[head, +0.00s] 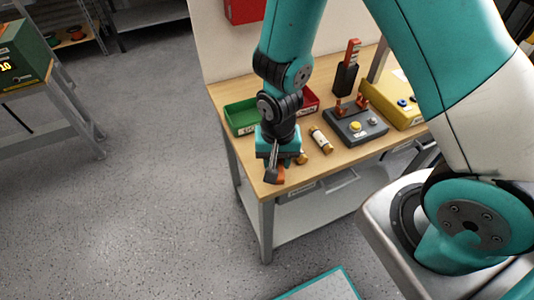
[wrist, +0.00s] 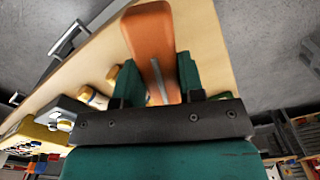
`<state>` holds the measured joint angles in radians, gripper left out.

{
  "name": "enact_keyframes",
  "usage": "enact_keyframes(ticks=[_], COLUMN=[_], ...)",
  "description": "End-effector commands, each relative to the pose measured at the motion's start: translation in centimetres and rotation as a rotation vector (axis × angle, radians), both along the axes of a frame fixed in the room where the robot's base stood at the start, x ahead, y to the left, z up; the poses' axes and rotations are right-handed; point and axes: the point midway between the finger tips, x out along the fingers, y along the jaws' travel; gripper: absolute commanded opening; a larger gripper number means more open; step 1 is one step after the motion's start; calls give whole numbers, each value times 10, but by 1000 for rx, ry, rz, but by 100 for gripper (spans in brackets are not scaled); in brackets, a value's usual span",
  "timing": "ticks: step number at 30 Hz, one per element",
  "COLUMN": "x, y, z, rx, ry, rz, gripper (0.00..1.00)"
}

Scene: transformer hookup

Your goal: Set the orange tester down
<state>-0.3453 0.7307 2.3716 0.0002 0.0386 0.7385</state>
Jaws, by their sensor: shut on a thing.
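The orange tester (head: 280,178) is at the front left corner of the wooden workbench (head: 240,92). My gripper (head: 275,165) points down there and is shut on it. In the wrist view the orange tester (wrist: 152,38) sticks out from between the dark green fingers of my gripper (wrist: 158,88), with the bench top behind it. A thin grey strip shows along the tester. I cannot tell whether the tester touches the bench top. Its held end is partly hidden by the fingers.
A brass-ended fuse (head: 321,139) lies right of my gripper, with another partly hidden beside the gripper. A green bin (head: 241,118), a red bin (head: 309,101), a grey button box (head: 356,127) and a yellow box (head: 388,103) stand farther back. The bench edge is close.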

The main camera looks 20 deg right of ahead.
Motion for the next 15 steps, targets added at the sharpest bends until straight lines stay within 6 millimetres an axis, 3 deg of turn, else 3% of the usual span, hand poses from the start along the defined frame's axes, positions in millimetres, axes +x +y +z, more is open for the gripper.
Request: enact_keyframes(ticks=[1, 6, 11, 15], x=[15, 49, 61, 61], y=[-1, 0, 0, 0], z=[3, 1, 0, -16], rx=[1, 0, 0, 0], ry=[-4, -2, 0, 2], rz=[-4, -1, 1, 1], gripper=[12, 12, 12, 8])
